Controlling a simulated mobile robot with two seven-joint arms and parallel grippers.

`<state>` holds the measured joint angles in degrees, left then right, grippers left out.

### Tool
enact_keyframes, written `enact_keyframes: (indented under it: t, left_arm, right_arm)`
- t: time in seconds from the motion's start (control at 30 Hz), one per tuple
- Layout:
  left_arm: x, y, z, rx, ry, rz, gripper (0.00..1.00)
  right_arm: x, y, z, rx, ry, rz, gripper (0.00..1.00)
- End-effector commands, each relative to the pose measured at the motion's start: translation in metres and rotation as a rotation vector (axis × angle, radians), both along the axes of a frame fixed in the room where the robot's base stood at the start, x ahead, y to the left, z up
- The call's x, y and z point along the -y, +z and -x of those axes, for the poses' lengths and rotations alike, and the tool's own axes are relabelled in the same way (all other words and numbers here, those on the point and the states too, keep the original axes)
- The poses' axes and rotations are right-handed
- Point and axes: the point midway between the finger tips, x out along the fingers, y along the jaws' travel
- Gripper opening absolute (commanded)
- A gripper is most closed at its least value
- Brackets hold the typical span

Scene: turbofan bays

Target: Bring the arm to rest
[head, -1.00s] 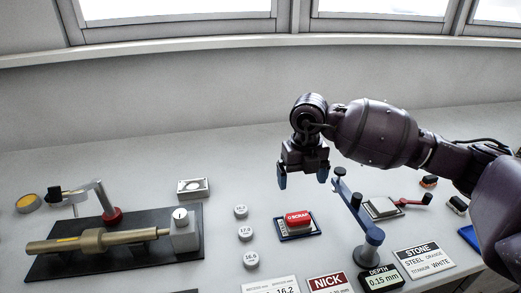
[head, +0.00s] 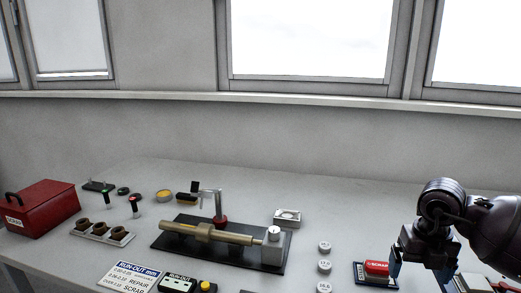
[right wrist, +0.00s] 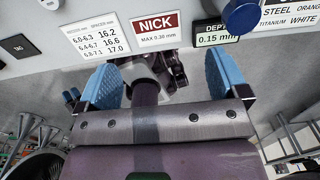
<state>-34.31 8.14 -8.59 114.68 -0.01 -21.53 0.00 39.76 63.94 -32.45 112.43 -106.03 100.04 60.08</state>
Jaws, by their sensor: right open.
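My left gripper is in neither view.
A brass shaft (head: 210,233) lies on a black fixture with a dial arm. Three round weights (head: 324,265) stand left of the button. A red box (head: 42,208) is at the far left. The NICK card (right wrist: 156,28) and depth display (right wrist: 216,36) lie near the table edge.

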Motion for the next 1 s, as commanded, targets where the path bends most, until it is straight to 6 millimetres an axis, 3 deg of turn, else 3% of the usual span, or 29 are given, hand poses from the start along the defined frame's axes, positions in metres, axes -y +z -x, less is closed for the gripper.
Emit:
enact_keyframes:
  t: [0.07,0.37,0.5,0.63,0.8,1.0]
  left_arm:
    - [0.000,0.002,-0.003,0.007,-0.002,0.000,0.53]
    - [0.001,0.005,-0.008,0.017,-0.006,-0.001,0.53]
    - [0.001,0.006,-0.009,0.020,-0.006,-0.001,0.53]
    - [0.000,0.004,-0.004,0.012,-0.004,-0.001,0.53]
    - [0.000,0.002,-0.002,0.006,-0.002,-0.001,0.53]
    - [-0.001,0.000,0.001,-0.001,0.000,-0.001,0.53]
  right_arm:
    - [-0.007,-0.005,0.002,-0.002,0.013,-0.033,0.93]
    - [-0.099,-0.031,0.028,0.025,0.130,-0.509,0.93]
    - [-0.147,-0.026,0.044,0.063,0.136,-0.809,0.93]
    - [-0.184,-0.009,0.055,0.122,0.084,-1.103,0.93]
    - [-0.206,0.021,0.059,0.226,-0.076,-1.448,0.93]
    - [-0.197,0.049,0.051,0.377,-0.394,-1.763,0.93]
